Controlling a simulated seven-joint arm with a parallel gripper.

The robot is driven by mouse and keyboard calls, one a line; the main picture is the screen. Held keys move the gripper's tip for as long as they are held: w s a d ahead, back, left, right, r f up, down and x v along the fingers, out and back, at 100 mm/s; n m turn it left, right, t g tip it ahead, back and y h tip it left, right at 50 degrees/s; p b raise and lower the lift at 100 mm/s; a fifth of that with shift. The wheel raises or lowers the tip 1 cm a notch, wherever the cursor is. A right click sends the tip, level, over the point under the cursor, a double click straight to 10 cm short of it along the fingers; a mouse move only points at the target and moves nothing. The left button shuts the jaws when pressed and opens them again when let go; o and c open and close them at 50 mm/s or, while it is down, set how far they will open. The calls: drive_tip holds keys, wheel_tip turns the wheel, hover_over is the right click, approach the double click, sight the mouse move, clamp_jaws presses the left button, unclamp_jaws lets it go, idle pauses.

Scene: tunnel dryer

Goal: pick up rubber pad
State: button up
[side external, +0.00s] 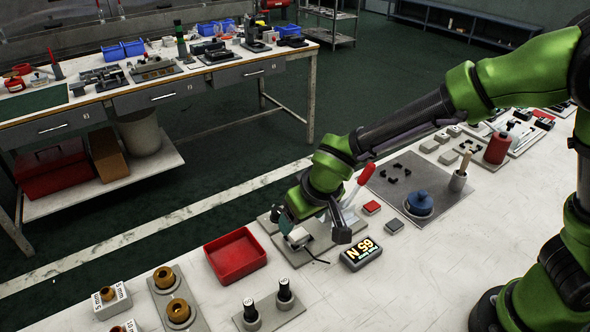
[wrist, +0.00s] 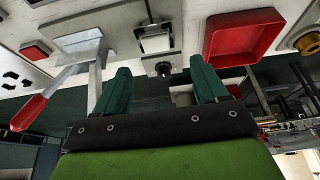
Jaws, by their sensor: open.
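No piece is clearly marked as the rubber pad. A small dark grey square pad (side external: 394,226) lies on the bench right of my gripper, beside a small block with a red top (side external: 372,207); I cannot tell if either is the rubber pad. The red-topped block also shows at the upper left of the wrist view (wrist: 36,50). My gripper (side external: 289,226) is over the grey fixture plate, apart from both pieces. In the wrist view its teal fingers (wrist: 160,68) are spread, with nothing seen held. My arm hides part of the fixture.
A toggle clamp with a red handle (side external: 366,174) stands close to my gripper. A red tray (side external: 235,254) and a display box reading "59 N" (side external: 361,253) are nearby. A blue knobbed piece (side external: 419,204) is further right.

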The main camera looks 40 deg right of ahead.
sight(297, 232)
drive_tip(key=shift+s+d+x, duration=0.1)
drive_tip(key=shift+s+x, duration=0.05)
drive_tip(key=shift+x, duration=1.35)
drive_tip(key=shift+s+d+x, duration=0.1)
drive_tip(key=shift+s+x, duration=0.05)
drive_tip(key=shift+x, duration=1.3)
drive_tip(key=shift+f, duration=0.1)
drive_tip(key=c, duration=1.1)
